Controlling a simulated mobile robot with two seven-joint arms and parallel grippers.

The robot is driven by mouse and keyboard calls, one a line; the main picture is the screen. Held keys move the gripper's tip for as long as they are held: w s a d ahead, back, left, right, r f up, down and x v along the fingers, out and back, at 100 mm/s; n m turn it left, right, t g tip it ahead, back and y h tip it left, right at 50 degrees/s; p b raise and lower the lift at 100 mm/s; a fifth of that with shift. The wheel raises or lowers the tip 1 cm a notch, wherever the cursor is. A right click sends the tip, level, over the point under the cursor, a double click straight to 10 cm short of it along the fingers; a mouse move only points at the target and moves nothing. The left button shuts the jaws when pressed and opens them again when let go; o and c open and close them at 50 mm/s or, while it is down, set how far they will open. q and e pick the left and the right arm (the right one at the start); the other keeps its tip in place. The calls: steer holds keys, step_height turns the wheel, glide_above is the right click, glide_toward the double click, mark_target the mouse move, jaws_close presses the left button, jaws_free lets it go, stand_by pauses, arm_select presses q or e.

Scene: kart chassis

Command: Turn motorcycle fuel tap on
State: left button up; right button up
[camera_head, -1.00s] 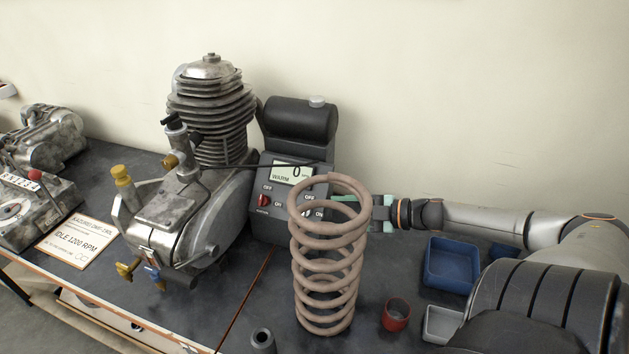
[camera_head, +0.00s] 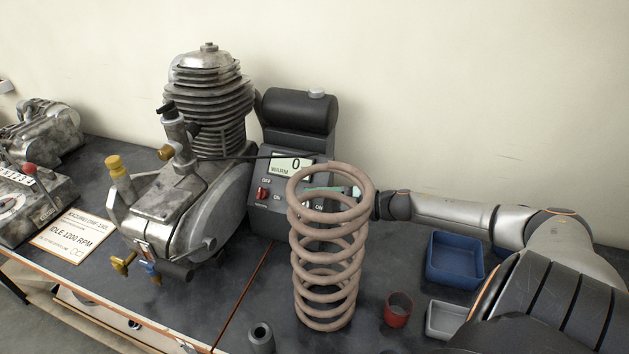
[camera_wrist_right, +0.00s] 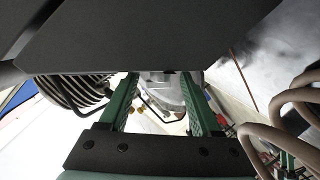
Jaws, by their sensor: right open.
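The motorcycle engine (camera_head: 205,190) stands on the dark bench at left of centre in the head view. A black control box (camera_head: 270,215) stands beside the engine, with a display, a red knob (camera_head: 262,193) and OFF/ON labels. My right gripper (camera_head: 325,189) is in front of the box, partly hidden behind the coil spring. In the right wrist view its green fingers (camera_wrist_right: 160,85) are apart and empty. My left gripper is not seen.
A tall coil spring (camera_head: 328,255) stands close to my right gripper. A red cup (camera_head: 398,309), a blue bin (camera_head: 430,267) and a grey tray (camera_head: 430,322) are to the right. An instruction card (camera_head: 66,236) lies on the left. A dark cylinder (camera_head: 260,337) stands at the front.

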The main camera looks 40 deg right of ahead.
steer(key=shift+c, duration=0.2)
jaws_close()
stand_by(0.3)
steer(key=shift+s+a, duration=0.1)
steer(key=shift+a, duration=0.05)
steer(key=shift+a+m+t+p, duration=0.1)
steer(key=shift+m+t+p, duration=0.3)
steer(key=shift+t+p, duration=0.15)
steer(key=shift+s+a+f+m+t+h, duration=0.1)
steer(key=shift+f+m+t+h, duration=0.15)
steer(key=shift+m+t+h, duration=0.55)
steer(key=shift+s+a+f+m+t+h, duration=0.1)
steer(key=shift+f+m+t+h, duration=0.1)
steer(key=shift+m+t+h, duration=0.5)
steer(key=shift+t, duration=0.25)
